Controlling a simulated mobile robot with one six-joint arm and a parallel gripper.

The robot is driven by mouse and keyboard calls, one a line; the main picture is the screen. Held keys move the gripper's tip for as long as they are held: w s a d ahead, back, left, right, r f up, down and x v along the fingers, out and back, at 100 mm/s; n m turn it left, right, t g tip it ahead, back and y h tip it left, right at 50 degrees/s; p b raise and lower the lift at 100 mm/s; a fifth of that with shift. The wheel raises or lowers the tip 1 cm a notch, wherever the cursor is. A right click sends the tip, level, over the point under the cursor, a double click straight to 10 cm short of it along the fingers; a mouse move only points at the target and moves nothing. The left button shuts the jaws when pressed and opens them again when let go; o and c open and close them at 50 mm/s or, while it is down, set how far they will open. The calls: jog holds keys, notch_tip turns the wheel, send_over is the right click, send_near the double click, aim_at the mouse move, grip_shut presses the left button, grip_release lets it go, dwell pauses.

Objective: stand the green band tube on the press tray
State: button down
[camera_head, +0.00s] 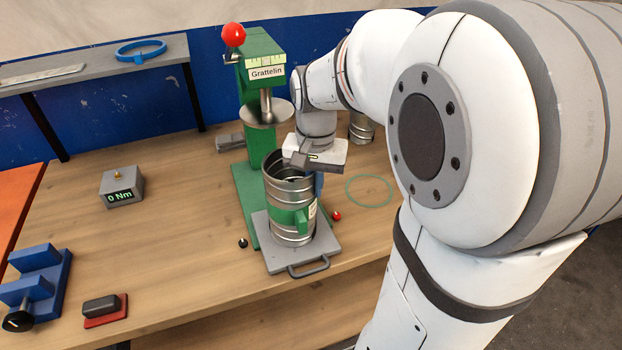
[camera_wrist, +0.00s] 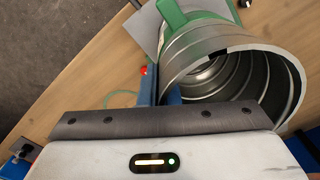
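The green band tube (camera_head: 284,195) is a ribbed metal cylinder with a green band and a pale label. It is upright over the grey press tray (camera_head: 275,262); its lower end appears to meet the tray, but I cannot tell if a small gap is left. My gripper (camera_head: 318,178) is at the tube's upper right rim. In the wrist view, my gripper's blue fingers (camera_wrist: 160,92) sit close together at the wall of the tube (camera_wrist: 205,45), one outside and one seemingly inside, so it appears shut on the wall. The tube's open mouth faces the wrist camera.
The green press (camera_head: 262,65) with a red knob stands just behind the tube, its round plate overhead. A green ring mark (camera_head: 370,190) lies right. Another metal tube (camera_head: 362,126) stands behind. A torque readout box (camera_head: 121,187) and blue fixture (camera_head: 38,283) are left.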

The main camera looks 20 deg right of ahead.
jog(key=c, duration=1.6)
grip_release()
jog(key=shift+f, duration=0.1)
notch_tip(320, 180, up, 8)
jog(key=shift+f, duration=0.1)
